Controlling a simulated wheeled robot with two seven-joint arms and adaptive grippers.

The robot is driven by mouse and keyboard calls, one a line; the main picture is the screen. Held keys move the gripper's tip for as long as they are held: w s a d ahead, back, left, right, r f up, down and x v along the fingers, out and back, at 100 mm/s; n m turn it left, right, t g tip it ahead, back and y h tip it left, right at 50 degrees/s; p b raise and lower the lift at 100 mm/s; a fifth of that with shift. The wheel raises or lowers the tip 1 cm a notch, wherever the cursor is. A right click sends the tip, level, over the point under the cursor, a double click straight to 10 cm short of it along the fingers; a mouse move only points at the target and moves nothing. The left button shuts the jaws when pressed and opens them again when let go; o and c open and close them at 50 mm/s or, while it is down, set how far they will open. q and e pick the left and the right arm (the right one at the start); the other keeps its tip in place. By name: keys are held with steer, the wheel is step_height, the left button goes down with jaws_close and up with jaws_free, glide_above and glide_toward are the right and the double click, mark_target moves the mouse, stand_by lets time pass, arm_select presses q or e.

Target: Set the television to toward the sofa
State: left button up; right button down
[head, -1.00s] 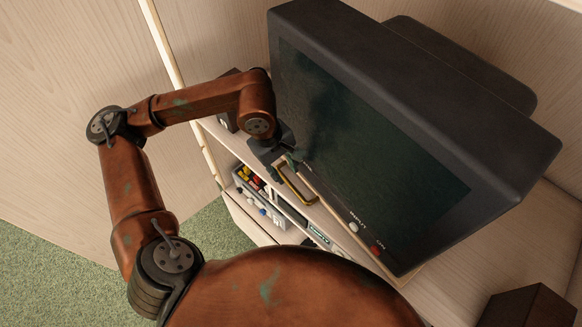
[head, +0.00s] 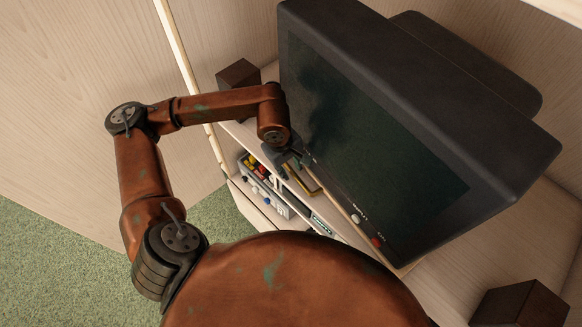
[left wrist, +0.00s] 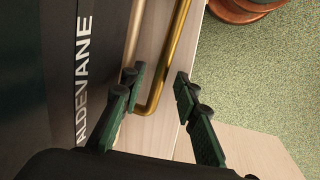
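The television (head: 385,150) is a bulky dark set standing on a pale wooden cabinet (head: 460,265). Its dark screen faces the lower left in the head view. In the left wrist view its front panel (left wrist: 60,60) shows with white lettering. A brass bar handle (head: 304,183) sticks out below the screen's lower edge; it also shows in the left wrist view (left wrist: 160,75). My left gripper (head: 292,166) is at this handle. In the left wrist view its fingers (left wrist: 160,90) are apart, with the handle's bent end between them and a gap on the right side. My right gripper is out of view.
A dark brown box (head: 238,76) stands behind my left forearm, and another (head: 518,304) at the lower right. The cabinet's open shelf holds a grey device with coloured knobs (head: 265,182). Wood-panelled walls (head: 70,110) stand close behind. Green carpet (head: 70,265) is clear at the left.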

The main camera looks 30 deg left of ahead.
arm_select(q)
jaws_close()
stand_by(0.6)
